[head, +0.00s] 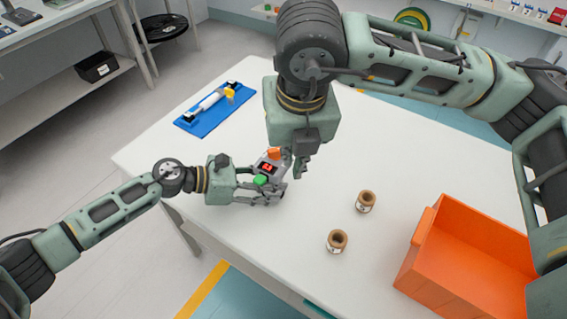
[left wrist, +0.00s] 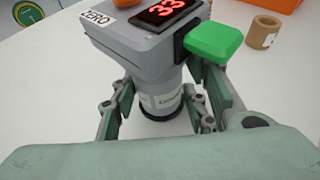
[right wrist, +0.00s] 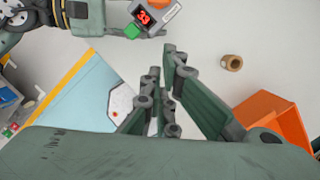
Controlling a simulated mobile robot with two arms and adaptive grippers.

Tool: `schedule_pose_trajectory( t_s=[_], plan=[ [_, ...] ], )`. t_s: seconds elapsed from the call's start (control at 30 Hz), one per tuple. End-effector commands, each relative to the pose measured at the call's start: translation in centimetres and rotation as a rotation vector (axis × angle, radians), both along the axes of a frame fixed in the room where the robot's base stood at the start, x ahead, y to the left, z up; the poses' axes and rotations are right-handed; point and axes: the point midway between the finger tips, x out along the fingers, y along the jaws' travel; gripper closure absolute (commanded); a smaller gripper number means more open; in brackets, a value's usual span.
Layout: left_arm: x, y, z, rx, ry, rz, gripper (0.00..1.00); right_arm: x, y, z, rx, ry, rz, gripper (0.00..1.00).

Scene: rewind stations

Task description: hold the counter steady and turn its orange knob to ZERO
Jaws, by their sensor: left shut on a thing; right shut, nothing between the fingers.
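The counter (left wrist: 140,55) is a grey upright body with a lit red display (left wrist: 165,11) that appears to read 33. A ZERO label (left wrist: 97,18) is on its top face. Its orange knob (head: 273,153) is at the top, and only an edge shows in the left wrist view (left wrist: 98,3). A green block (left wrist: 212,42) sticks out of its side. My left gripper (left wrist: 160,108) is shut around the counter's narrower lower body, which stands on the table. My right gripper (head: 299,170) is shut and empty, just right of the counter and apart from the knob.
Two brown spools (head: 366,201) (head: 336,241) stand on the white table (head: 240,130) right of the counter. An orange crate (head: 418,226) is at the right edge. A blue mat (head: 190,122) holding a white roller (head: 212,101) lies at the back left. The table between is clear.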

Motion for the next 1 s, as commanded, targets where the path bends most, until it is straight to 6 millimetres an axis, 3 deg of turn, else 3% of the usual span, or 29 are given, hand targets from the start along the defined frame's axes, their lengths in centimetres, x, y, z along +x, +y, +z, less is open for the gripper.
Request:
schedule_pose_trajectory(
  t_s=[0.27, 0.7, 0.8, 1.0],
  plan=[
    [-0.1, 0.0, 0.0, 0.0, 0.0, -0.001, 0.89, -0.5, -0.3, -1.6, -0.015, -0.023, 0.099, 1.0],
    [0.0, 0.0, 0.0, 0.0, 0.0, -0.001, 0.89, 1.9, 0.3, -9.9, -0.014, -0.024, 0.093, 1.0],
    [0.0, 0.0, 0.0, 0.0, 0.0, -0.001, 0.89, 3.7, 0.6, -9.6, -0.012, -0.027, 0.09, 1.0],
    [0.0, 0.0, 0.0, 0.0, 0.0, -0.001, 0.9, 5.3, 1.0, -9.6, -0.013, -0.025, 0.093, 1.0]
  ],
)
